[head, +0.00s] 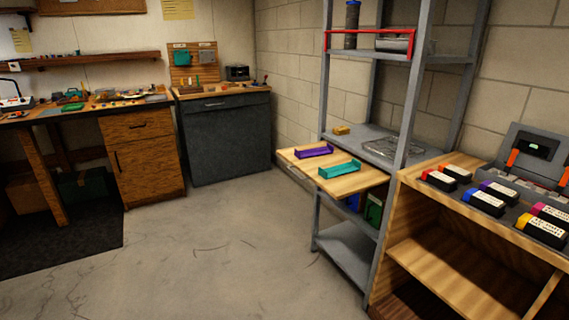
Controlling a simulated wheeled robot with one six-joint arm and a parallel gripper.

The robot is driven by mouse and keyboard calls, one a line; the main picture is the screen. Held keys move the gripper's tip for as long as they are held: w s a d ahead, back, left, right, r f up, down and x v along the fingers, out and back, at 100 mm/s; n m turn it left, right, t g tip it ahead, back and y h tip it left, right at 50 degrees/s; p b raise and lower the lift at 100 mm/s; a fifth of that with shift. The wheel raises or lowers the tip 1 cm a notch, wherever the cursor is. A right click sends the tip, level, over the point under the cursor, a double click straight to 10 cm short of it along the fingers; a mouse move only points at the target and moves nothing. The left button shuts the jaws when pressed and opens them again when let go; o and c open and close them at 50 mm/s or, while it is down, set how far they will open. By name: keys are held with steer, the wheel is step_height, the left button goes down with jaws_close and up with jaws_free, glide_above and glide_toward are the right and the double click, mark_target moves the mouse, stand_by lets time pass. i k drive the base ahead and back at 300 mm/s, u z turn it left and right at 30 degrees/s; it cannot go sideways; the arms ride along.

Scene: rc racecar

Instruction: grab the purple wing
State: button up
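The purple wing (314,151) lies on a light wooden pull-out board (352,188) that sticks out from a grey metal shelf unit, right of the picture's middle. It is a long, narrow piece with raised ends. A similar teal wing (340,169) lies beside it, nearer and to the right, apart from it. My gripper is not in the head view.
The grey metal shelf (345,250) stands against the block wall. A wooden stand (450,240) with several battery-like packs is at the right. A workbench (140,150) and dark cabinet (228,138) stand at the back left. The concrete floor (210,245) is clear.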

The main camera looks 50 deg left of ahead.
mark_target(329, 148)
steer(key=u, duration=1.15)
steer(key=k, duration=0.2)
steer(key=u, duration=0.4)
